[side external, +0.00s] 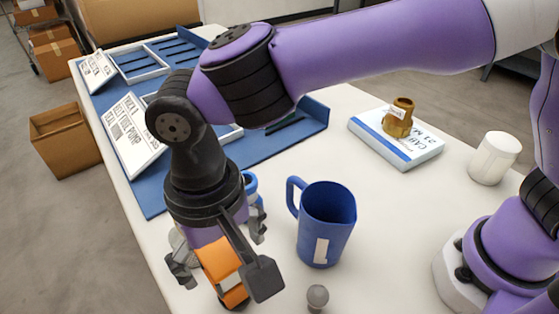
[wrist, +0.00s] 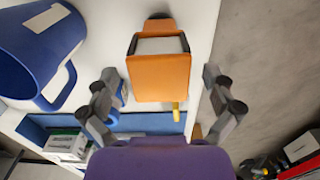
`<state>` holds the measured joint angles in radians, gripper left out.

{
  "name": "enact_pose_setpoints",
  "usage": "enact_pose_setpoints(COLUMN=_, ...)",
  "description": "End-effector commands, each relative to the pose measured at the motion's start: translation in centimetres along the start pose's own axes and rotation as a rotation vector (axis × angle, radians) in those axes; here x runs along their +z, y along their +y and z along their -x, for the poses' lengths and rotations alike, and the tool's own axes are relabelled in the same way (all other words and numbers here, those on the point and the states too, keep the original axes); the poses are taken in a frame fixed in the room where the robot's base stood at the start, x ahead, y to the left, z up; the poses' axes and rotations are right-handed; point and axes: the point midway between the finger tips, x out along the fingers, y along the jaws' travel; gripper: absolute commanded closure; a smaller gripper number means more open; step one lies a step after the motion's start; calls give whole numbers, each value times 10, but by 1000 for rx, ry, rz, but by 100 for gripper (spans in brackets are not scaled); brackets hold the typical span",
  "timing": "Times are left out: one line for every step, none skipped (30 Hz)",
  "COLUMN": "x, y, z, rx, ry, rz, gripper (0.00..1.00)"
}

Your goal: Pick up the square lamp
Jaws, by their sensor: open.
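The square lamp, an orange box-shaped body with a pale face, shows in the wrist view (wrist: 160,80) centred between my fingers. In the side external view the orange lamp (side external: 221,262) is at the table's near left edge, partly hidden by my gripper and a dark grey block on a bracket. My gripper (side external: 218,248) is above and around the lamp, fingers apart on either side. In the wrist view my gripper (wrist: 160,84) is open, with gaps visible between each finger and the lamp. A dark part shows at the lamp's far end.
A blue jug (side external: 326,225) stands close to the right of my gripper, beside a small grey knob (side external: 317,296). A blue item (side external: 251,184) is partly hidden behind my gripper. The blue mat (side external: 280,148) with trays lies behind. A book (side external: 398,147) bears a brass part (side external: 398,118); a white jar (side external: 495,158) is right.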

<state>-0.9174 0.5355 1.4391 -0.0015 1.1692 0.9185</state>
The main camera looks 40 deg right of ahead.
Motion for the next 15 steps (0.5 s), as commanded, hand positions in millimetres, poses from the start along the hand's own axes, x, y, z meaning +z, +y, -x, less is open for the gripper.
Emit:
enact_pose_setpoints(x=0, y=0, z=-2, rx=-1, ry=0, rz=0, gripper=2)
enact_pose_setpoints(x=0, y=0, z=-2, rx=-1, ry=1, rz=0, gripper=2)
enact_pose_setpoints(x=0, y=0, z=-2, rx=-2, ry=1, rz=0, gripper=2)
enact_pose_setpoints(x=0, y=0, z=-2, rx=-2, ry=1, rz=0, gripper=2)
enact_pose_setpoints(x=0, y=0, z=-1, rx=-2, ry=1, rz=0, gripper=2)
enact_pose_setpoints(x=0, y=0, z=-1, rx=-2, ry=1, rz=0, gripper=2)
enact_pose_setpoints(x=0, y=0, z=-1, rx=-2, ry=1, rz=0, gripper=12)
enact_pose_setpoints(x=0, y=0, z=-1, rx=-2, ry=1, rz=0, gripper=27)
enact_pose_setpoints(x=0, y=0, z=-1, rx=-2, ry=1, rz=0, gripper=47)
enact_pose_setpoints(x=0, y=0, z=-1, rx=-2, ry=1, rz=0, gripper=62)
enact_pose_setpoints(x=0, y=0, z=-1, rx=-1, ry=1, rz=0, gripper=77)
enact_pose_setpoints(x=0, y=0, z=-1, rx=-1, ry=1, rz=0, gripper=97)
enact_pose_setpoints(x=0, y=0, z=-1, rx=-1, ry=1, rz=0, gripper=96)
enact_pose_setpoints(x=0, y=0, z=-1, rx=-1, ry=1, rz=0, gripper=96)
enact_pose_setpoints(x=0, y=0, z=-1, rx=-1, ry=0, rz=0, gripper=96)
